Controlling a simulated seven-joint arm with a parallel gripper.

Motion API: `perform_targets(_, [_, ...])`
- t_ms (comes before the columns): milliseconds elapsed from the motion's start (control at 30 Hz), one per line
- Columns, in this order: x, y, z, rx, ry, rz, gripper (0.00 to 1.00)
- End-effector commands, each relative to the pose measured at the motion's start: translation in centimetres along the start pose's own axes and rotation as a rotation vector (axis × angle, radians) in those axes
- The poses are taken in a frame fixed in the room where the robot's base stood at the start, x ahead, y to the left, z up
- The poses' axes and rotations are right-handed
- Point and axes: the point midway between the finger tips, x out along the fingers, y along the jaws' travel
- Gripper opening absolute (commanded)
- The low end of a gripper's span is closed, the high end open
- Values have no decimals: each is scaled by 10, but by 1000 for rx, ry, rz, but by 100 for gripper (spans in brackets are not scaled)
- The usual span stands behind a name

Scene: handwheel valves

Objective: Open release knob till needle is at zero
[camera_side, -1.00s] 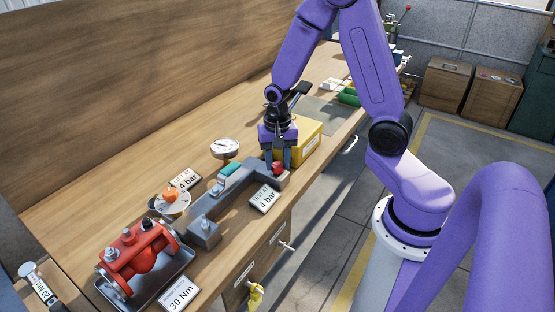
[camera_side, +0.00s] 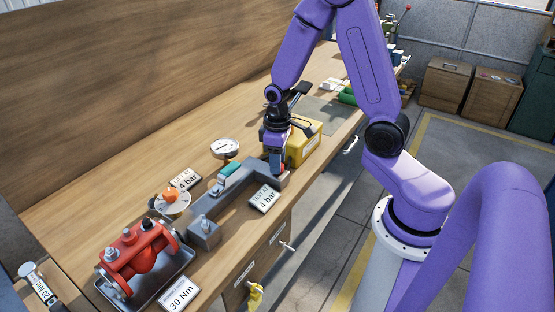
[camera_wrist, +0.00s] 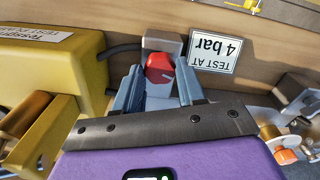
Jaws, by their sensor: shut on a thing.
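The release knob (camera_wrist: 160,68) is a red knob with a pale line on its face. It sits at the right end of a grey metal test block (camera_side: 232,193). My gripper (camera_side: 277,169) points down over that end and is shut on the knob. In the wrist view my gripper (camera_wrist: 160,85) has one finger on each side of the knob. In the side view the knob is mostly hidden by the fingers. A round white gauge (camera_side: 225,148) stands behind the block; its needle is too small to read.
A yellow box (camera_side: 304,146) stands close to the right of my gripper.

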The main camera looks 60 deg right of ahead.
Motion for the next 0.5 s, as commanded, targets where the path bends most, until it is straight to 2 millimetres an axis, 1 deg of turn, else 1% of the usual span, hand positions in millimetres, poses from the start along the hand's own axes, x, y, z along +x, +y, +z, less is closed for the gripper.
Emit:
perform_targets(167, [0, 0, 0, -202, 1, 0, 18])
perform_targets(200, [0, 0, 0, -218, 1, 0, 46])
perform_targets(233, [0, 0, 0, -215, 1, 0, 56])
perform_targets(267, [0, 0, 0, -214, 1, 0, 63])
perform_targets(500, [0, 0, 0, -211, 0, 0, 63])
